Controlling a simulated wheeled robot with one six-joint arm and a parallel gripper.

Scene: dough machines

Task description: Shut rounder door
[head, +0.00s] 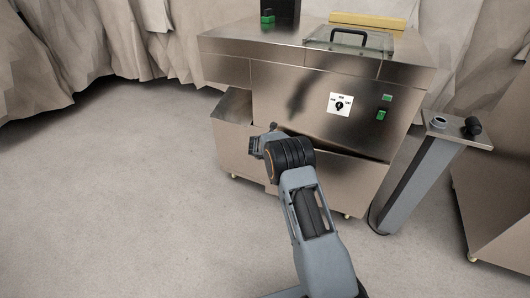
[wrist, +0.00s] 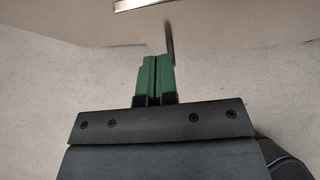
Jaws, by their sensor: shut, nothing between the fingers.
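The rounder (head: 300,100) is a steel cabinet at the upper middle of the head view, with a dial and green buttons on its front. Its lower front panel (head: 235,150), which looks like the door, stands out from the upper front, with a dark gap above its top edge. My gripper (head: 258,146) is in front of this panel, partly hidden by my wrist. In the wrist view its green fingers (wrist: 157,72) are shut together and empty. A steel panel (wrist: 80,22) lies just beyond them, with a thin dark edge by the right fingertip. I cannot tell whether they touch.
A grey pedestal (head: 415,180) with a small cup and a dark object on top stands right of the rounder. Another steel cabinet (head: 500,190) is at the far right. Draped walls (head: 90,45) stand behind. The floor at the left is clear.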

